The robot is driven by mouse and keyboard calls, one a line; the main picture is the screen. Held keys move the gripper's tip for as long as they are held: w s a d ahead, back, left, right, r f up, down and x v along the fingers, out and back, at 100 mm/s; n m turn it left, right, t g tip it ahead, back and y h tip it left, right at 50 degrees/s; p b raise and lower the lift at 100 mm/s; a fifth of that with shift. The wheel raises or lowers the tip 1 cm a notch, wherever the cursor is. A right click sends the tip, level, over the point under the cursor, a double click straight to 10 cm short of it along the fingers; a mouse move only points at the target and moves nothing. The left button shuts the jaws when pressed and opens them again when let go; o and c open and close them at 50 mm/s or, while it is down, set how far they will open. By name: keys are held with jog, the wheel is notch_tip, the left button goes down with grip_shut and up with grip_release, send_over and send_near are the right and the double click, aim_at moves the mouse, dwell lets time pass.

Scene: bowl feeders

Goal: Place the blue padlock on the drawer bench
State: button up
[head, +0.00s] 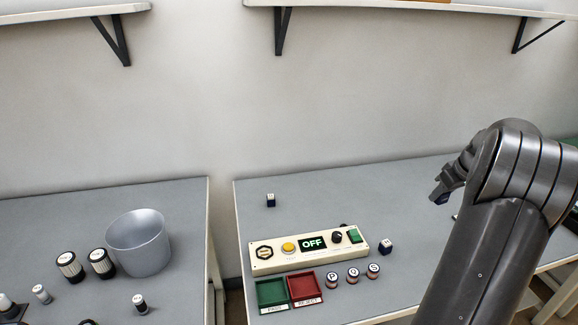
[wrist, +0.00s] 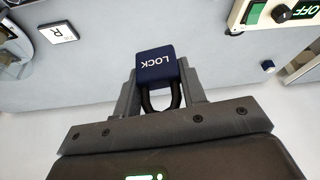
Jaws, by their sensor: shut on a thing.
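The blue padlock (wrist: 155,62) has a dark blue body marked LOCK and a dark shackle. In the wrist view it sits between the fingers of my gripper (wrist: 158,84), which is shut on it. The shackle points toward the gripper's palm. In the head view my gripper (head: 446,190) is above the right part of the right bench (head: 400,185); the padlock cannot be made out there. A left bench (head: 185,215) stands across a narrow gap. No drawers show, so I cannot tell which bench is the drawer bench.
On the right bench are a control panel reading OFF (head: 291,262), green (head: 271,292) and red (head: 305,287) trays, several lettered pieces (head: 353,275) and small dark cubes (head: 386,246). A metal bucket (head: 139,245) stands on the left bench. The right bench's back area is mostly clear.

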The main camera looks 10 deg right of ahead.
jog(key=w+a, duration=0.7)
jog(key=a, duration=0.5)
jog(key=w+a, duration=0.7)
jog(key=a, duration=0.4)
jog(key=w+a, duration=0.3)
jog(key=a, duration=2.4)
jog(key=s+a, duration=0.3)
jog(key=a, duration=0.9)
jog(key=s+a, duration=0.2)
jog(key=a, duration=0.9)
jog(key=s+a, duration=0.7)
jog(key=a, duration=0.3)
jog(key=s+a, duration=0.7)
jog(key=a, duration=0.3)
jog(key=shift+n, duration=0.3)
jog(key=s+a+f, duration=0.1)
jog(key=a+f, duration=0.2)
jog(key=s+a+f, duration=0.1)
jog(key=a+f, duration=0.3)
jog(key=s+a+f, duration=0.1)
jog(key=a+f, duration=0.2)
jog(key=f, duration=0.1)
jog(key=shift+s+a+f, duration=0.15)
jog(key=shift+s+a, duration=0.15)
jog(key=shift+s, duration=0.05)
jog(key=shift+a+f, duration=0.25)
jog(key=shift+f, duration=1.9)
